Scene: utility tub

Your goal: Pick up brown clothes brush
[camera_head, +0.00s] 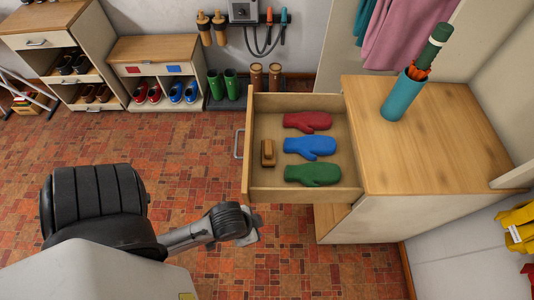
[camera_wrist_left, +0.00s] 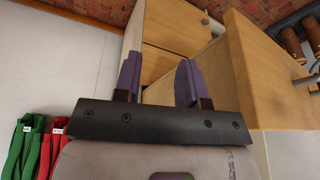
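The brown clothes brush (camera_head: 268,153) lies at the left side of an open wooden drawer (camera_head: 300,194) in the head view. Red (camera_head: 308,121), blue (camera_head: 310,146) and green (camera_head: 313,174) mittens lie to its right. My left arm reaches in from the lower left and ends outside the drawer, near its front left corner; its fingers are not clear there. In the left wrist view my left gripper (camera_wrist_left: 157,80) is open, its two purple fingers apart with nothing between them. The brush does not show in that view. My right gripper is not in view.
The drawer sticks out of a wooden cabinet (camera_head: 425,150) with a teal umbrella holder (camera_head: 402,96) on top. A metal handle (camera_head: 239,144) projects from the drawer front. Shoe shelves (camera_head: 158,58) and boots stand at the back wall. The tiled floor left of the drawer is clear.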

